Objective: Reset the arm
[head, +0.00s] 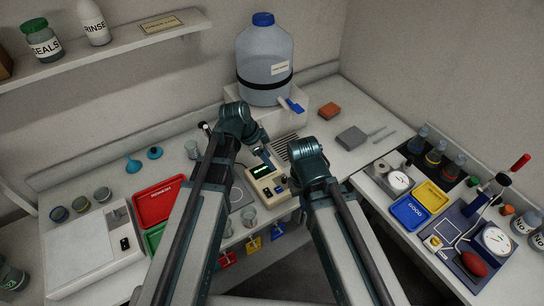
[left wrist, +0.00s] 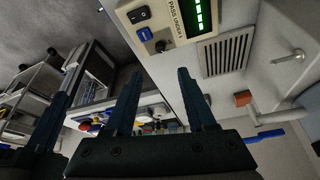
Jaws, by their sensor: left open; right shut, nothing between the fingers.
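My left gripper (head: 265,154) is above the back bench, close to a small cream meter with a green display (head: 264,180). In the left wrist view its two dark fingers (left wrist: 158,73) are apart with nothing between them. The meter (left wrist: 175,25) shows beyond the fingertips there, with a black switch and a knob. My right gripper (head: 294,182) is to the right of the meter and mostly hidden by its own wrist. It is shut and holds nothing. Both arms reach forward from the bottom of the head view.
A large blue-capped water jug (head: 264,55) stands behind my left gripper. A red tray (head: 158,201) and glass beakers are on the left. The right bench holds a yellow tray (head: 431,196), a blue tray (head: 410,212) and bottles. The floor between the benches is clear.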

